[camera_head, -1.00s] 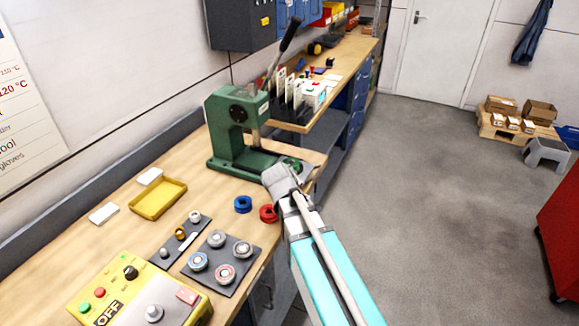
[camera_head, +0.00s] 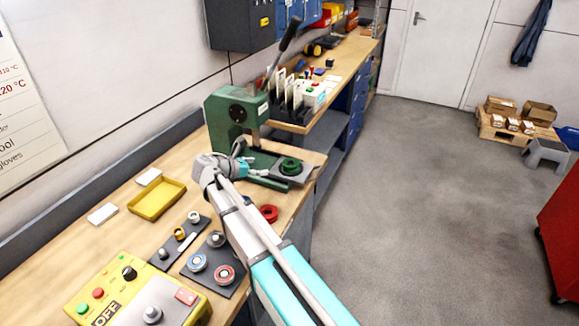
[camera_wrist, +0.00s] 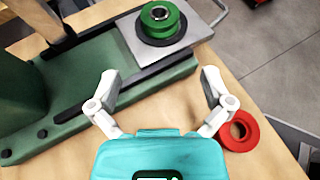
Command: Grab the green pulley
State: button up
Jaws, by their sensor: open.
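The green pulley (camera_head: 290,166) sits on a grey plate (camera_head: 296,177) at the front of the green press. It also shows at the top of the wrist view (camera_wrist: 162,20), ringed round a metal hub. My gripper (camera_wrist: 158,85) is open and empty, its two white fingers spread apart. In the wrist view the pulley lies beyond the fingertips, roughly in line with the gap between them. In the head view my gripper (camera_head: 243,160) is left of the pulley, apart from it and near the press base.
The green arbor press (camera_head: 222,112) with its lever stands beside the pulley. A red ring (camera_head: 268,213) lies on the bench near my arm, and also shows in the wrist view (camera_wrist: 239,131). A yellow tray (camera_head: 157,199) and dark plates with parts lie at the left front.

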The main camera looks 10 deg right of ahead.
aim_at(288, 163)
jog(key=shift+d, duration=0.1)
jog(key=b+x, duration=0.3)
jog(key=x, duration=0.4)
jog(key=shift+w+d+f, duration=0.1)
jog(key=shift+d+f, duration=0.05)
jog(key=shift+f, duration=0.1)
jog(key=shift+w+d+f, duration=0.1)
jog(key=shift+w+d, duration=0.1)
jog(key=shift+d, duration=0.3)
jog(key=shift+b+x, duration=0.95)
jog(key=shift+x, duration=1.65)
jog(key=shift+w, duration=0.1)
jog(key=shift+c, duration=0.3)
jog(key=c, duration=1)
jog(key=shift+o, duration=0.2)
